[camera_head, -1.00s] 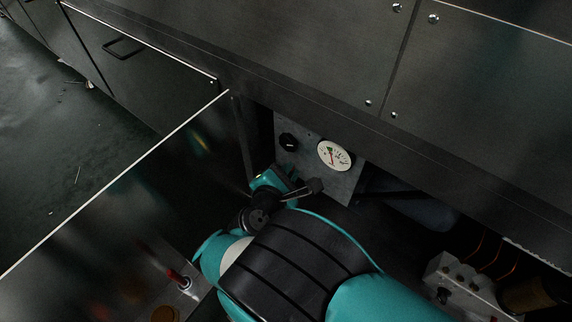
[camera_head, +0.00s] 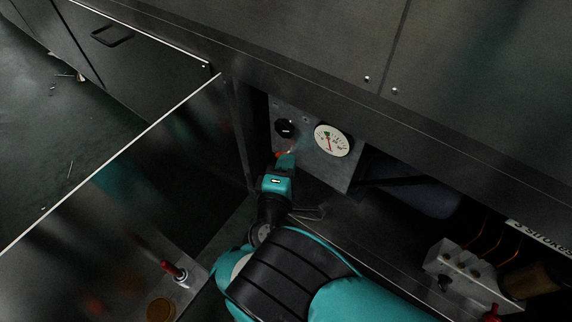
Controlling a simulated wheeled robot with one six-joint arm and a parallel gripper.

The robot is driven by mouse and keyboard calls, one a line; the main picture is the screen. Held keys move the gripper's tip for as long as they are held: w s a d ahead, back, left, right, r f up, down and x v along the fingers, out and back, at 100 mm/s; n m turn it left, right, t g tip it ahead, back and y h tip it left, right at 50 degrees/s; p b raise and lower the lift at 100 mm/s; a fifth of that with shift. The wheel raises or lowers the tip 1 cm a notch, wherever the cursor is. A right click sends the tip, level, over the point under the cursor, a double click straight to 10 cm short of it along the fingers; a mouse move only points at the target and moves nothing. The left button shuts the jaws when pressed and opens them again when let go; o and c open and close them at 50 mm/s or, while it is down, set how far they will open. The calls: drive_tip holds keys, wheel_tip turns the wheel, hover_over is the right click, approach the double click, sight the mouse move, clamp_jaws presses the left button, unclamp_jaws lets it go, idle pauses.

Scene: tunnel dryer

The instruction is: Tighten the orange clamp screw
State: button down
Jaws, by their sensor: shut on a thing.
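A small orange piece, which I take for the orange clamp screw (camera_head: 281,154), shows at the tip of my gripper (camera_head: 287,157), just below the black knob on the grey panel. My gripper points up at the panel's lower left part and is shut on this orange piece. The fingers are small here and hide most of it, so its head and how far it is turned in cannot be made out.
The grey panel (camera_head: 310,166) carries a black knob (camera_head: 285,129) and a round white gauge (camera_head: 332,140), close above and right of my gripper. An open metal door (camera_head: 120,180) stands to the left. A valve block (camera_head: 462,268) sits at lower right.

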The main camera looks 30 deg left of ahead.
drive_tip(key=shift+s+f+m, duration=0.15)
drive_tip(key=shift+m, duration=0.25)
drive_tip(key=c, duration=1.3)
unclamp_jaws()
drive_tip(key=shift+a, duration=0.1)
drive_tip(key=shift+o, duration=0.4)
drive_tip(key=shift+r+p, duration=0.2)
drive_tip(key=shift+p, duration=0.1)
drive_tip(key=p, duration=0.4)
drive_tip(key=shift+s+r, duration=0.25)
drive_tip(key=shift+s, duration=0.1)
drive_tip(key=p+v, duration=0.6)
drive_tip(key=p, duration=0.4)
drive_tip(key=shift+s+d+f+p, duration=0.3)
drive_tip(key=shift+f, duration=0.25)
